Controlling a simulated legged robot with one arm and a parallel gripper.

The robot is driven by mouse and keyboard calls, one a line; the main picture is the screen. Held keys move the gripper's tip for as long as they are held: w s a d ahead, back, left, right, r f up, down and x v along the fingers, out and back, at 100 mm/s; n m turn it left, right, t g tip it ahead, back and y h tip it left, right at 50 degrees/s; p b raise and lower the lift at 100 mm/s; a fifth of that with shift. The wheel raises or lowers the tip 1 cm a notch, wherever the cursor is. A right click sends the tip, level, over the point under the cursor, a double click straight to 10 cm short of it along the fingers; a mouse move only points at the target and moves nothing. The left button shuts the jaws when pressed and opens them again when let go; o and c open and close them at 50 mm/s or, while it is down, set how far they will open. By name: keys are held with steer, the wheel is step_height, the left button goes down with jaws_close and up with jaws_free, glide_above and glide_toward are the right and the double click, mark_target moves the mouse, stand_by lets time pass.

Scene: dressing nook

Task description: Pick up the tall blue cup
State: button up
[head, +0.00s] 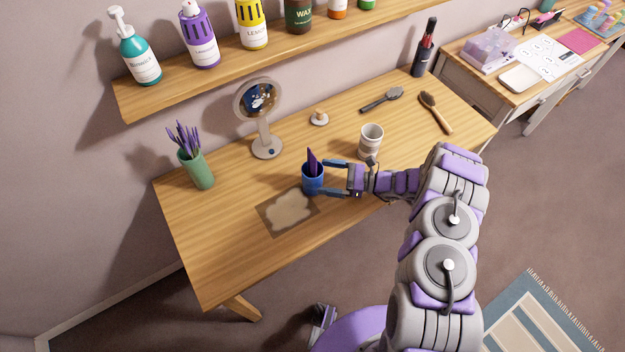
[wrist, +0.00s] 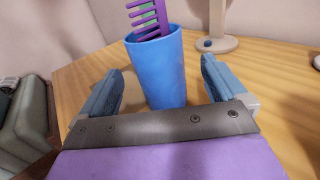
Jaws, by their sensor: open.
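The tall blue cup (head: 312,181) stands upright on the wooden table, with a purple comb (head: 312,160) sticking out of its top. In the wrist view the blue cup (wrist: 157,68) fills the middle, and the purple comb (wrist: 148,18) leans out of its rim. My gripper (head: 322,179) is open, with its fingers reaching toward the cup from the right. In the wrist view my gripper's fingers (wrist: 160,85) are on either side of the cup, with a visible gap at the right.
A white cup (head: 371,141) stands right of the blue cup, behind my gripper. A flat mat (head: 287,212) lies in front. A round mirror (head: 265,147), a green cup (head: 198,170) with purple stems, and two brushes are farther off. A shelf (head: 270,57) with bottles hangs above.

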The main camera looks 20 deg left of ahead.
mark_target(312, 174)
steer(key=shift+s+a+r+b, duration=0.1)
steer(key=shift+s+a+b, duration=0.15)
steer(key=shift+a, duration=0.9)
steer(key=shift+s+a+r+b, duration=0.15)
steer(key=shift+a+b, duration=0.15)
steer(key=shift+a, duration=0.8)
steer(key=shift+s+a+r+b, duration=0.1)
steer(key=shift+s+a+b, duration=0.15)
steer(key=shift+a, duration=0.9)
steer(key=c, duration=1.1)
